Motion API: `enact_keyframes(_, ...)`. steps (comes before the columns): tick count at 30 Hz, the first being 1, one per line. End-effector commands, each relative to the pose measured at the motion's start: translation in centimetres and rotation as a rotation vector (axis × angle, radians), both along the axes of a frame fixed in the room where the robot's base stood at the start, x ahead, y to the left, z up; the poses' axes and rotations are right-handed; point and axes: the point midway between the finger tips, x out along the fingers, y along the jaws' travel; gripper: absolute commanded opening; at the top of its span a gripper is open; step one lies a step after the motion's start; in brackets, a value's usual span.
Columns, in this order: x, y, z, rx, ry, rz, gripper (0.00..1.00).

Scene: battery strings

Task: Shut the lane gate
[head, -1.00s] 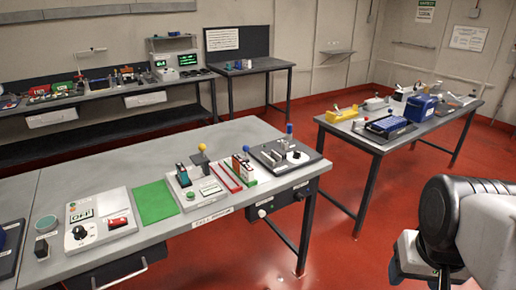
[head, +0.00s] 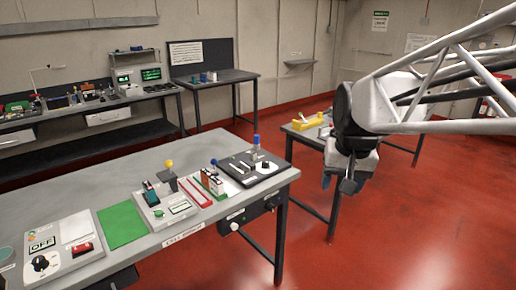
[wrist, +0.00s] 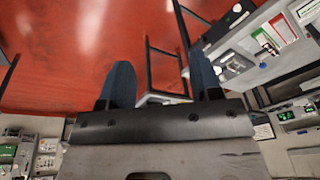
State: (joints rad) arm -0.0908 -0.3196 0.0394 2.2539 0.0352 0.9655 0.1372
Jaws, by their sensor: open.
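My gripper (head: 337,184) hangs in the air over the red floor, to the right of the near bench and apart from it. In the wrist view its two blue fingers (wrist: 162,82) are spread with nothing between them. On the near bench (head: 130,173) stand a black plate (head: 240,176) with a blue-knobbed lever (head: 256,141), a red channel strip (head: 195,192), and a grey box with a yellow-knobbed lever (head: 169,164). Small upright battery-like pieces (head: 212,182) stand beside the red strip. I cannot tell which part is the lane gate.
A grey panel marked OFF (head: 42,243) and a green mat (head: 121,225) lie further left on the bench. A side table with a yellow holder (head: 308,122) is partly behind my arm. Open red floor (head: 400,240) lies right of the bench.

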Motion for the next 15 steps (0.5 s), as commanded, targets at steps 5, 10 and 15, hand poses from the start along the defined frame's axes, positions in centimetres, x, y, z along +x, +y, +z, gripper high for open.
enact_keyframes(5, 4.3, 1.8, 0.7, 0.014, 0.012, -0.006, 0.58)
enact_keyframes(10, 8.3, 3.6, 1.1, 0.027, 0.021, -0.013, 0.58)
enact_keyframes(15, 12.2, 5.6, 1.3, 0.039, 0.031, -0.020, 0.58)
